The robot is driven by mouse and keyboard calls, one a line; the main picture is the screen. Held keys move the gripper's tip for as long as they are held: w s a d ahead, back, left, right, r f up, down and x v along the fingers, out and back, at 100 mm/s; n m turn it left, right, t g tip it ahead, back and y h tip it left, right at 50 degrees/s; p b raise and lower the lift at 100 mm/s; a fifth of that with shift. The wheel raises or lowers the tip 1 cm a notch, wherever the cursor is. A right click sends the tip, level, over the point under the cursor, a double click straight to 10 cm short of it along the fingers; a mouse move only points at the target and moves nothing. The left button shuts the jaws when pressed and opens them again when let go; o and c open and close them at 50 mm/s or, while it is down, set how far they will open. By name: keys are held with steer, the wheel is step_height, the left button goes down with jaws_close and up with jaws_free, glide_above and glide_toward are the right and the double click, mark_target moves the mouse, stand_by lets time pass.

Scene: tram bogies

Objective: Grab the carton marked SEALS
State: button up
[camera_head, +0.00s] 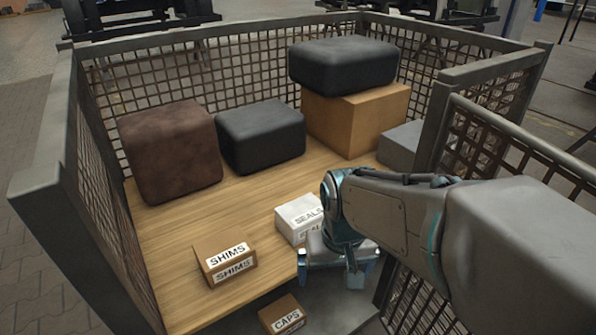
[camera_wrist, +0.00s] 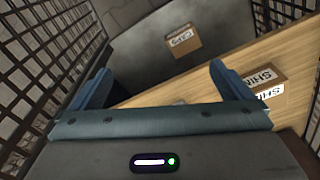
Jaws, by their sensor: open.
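The carton marked SEALS (camera_head: 292,222) is a small white box on the wooden deck of a mesh cage, in the head view. Its right side is partly hidden by my arm. My gripper (camera_head: 336,272) is open and empty, in front of and slightly right of the carton, by the deck's front edge. The wrist view shows both spread fingers of my gripper (camera_wrist: 160,82) with nothing between them. The SEALS carton cannot be made out in the wrist view.
A brown SHIMS carton (camera_head: 226,262) lies on the deck to the left. A CAPS carton (camera_head: 281,313) lies beyond the deck's front edge on a grey surface. Dark padded blocks (camera_head: 261,137) and a tan box (camera_head: 352,122) stand behind. Mesh walls (camera_head: 470,135) enclose the sides.

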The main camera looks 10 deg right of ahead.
steer(key=w+r+m+p, duration=0.2)
steer(key=w+m, duration=0.1)
steer(key=w, duration=0.4)
steer(key=w+r+m+p, duration=0.1)
steer(key=w+r+m, duration=0.1)
steer(key=w, duration=0.4)
steer(key=m+g+p, duration=0.1)
steer(key=m+p, duration=0.3)
steer(key=m, duration=0.4)
glide_above(303, 210)
step_height(303, 210, down, 4)
step_height(303, 210, down, 9)
steer(key=b, duration=0.2)
steer(key=shift+s+a+b, duration=0.1)
steer(key=shift+s+b, duration=0.05)
steer(key=shift+b, duration=0.15)
step_height(303, 210, down, 5)
steer(key=shift+r+b, duration=0.1)
steer(key=shift+b, duration=0.95)
steer(key=c, duration=0.8)
steer(key=shift+r, duration=0.1)
